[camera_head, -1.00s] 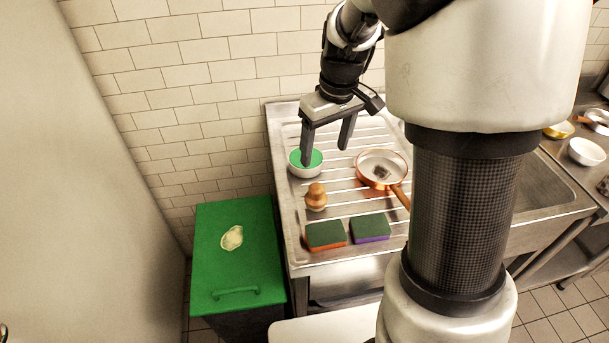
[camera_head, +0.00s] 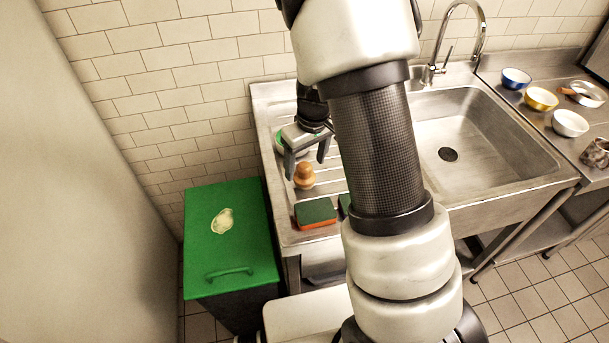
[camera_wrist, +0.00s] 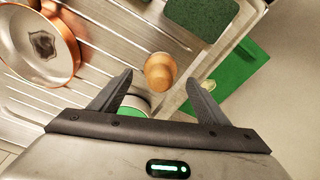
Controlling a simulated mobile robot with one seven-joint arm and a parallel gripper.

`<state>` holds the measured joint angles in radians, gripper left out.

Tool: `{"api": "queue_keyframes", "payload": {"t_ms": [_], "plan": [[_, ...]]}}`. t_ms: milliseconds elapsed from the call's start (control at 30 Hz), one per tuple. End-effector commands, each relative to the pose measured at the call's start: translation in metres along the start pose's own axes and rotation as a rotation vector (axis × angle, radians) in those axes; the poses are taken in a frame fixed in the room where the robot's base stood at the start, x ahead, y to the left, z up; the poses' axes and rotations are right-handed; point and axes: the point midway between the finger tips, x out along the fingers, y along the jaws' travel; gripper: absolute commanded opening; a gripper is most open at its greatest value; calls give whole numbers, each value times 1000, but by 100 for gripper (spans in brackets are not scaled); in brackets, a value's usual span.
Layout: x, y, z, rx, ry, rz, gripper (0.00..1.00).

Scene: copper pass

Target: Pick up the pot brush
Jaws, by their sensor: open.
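The pot brush (camera_head: 304,177), a small wooden knob-shaped piece, stands on the ribbed steel drainboard. In the wrist view the brush (camera_wrist: 160,72) lies ahead of the gap between my fingertips, and its bristles cannot be made out. My gripper (camera_head: 306,168) is open and empty, close over the brush from the back. In the wrist view my gripper (camera_wrist: 160,78) has a finger on each side of the brush's line, with no contact visible.
A bowl with green inside (camera_wrist: 134,103) sits behind the brush, partly hidden by my gripper. A copper pan (camera_wrist: 72,45) stands on the drainboard. A green-and-orange sponge (camera_head: 315,213) lies in front; another is mostly hidden by my arm. A green-lidded bin (camera_head: 240,248) stands left, the sink (camera_head: 490,140) right.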

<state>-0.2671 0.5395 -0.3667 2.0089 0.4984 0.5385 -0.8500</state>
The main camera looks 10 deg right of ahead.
Motion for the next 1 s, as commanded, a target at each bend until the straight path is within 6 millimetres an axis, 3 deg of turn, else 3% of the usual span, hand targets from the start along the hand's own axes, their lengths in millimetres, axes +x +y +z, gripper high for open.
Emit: {"api": "queue_keyframes", "payload": {"t_ms": [200, 467, 733, 1000], "plan": [[30, 0, 0, -1, -2, 0, 69], [33, 0, 0, -1, 0, 0, 69], [33, 0, 0, -1, 0, 0, 27], [31, 0, -1, -1, 1, 0, 25]]}}
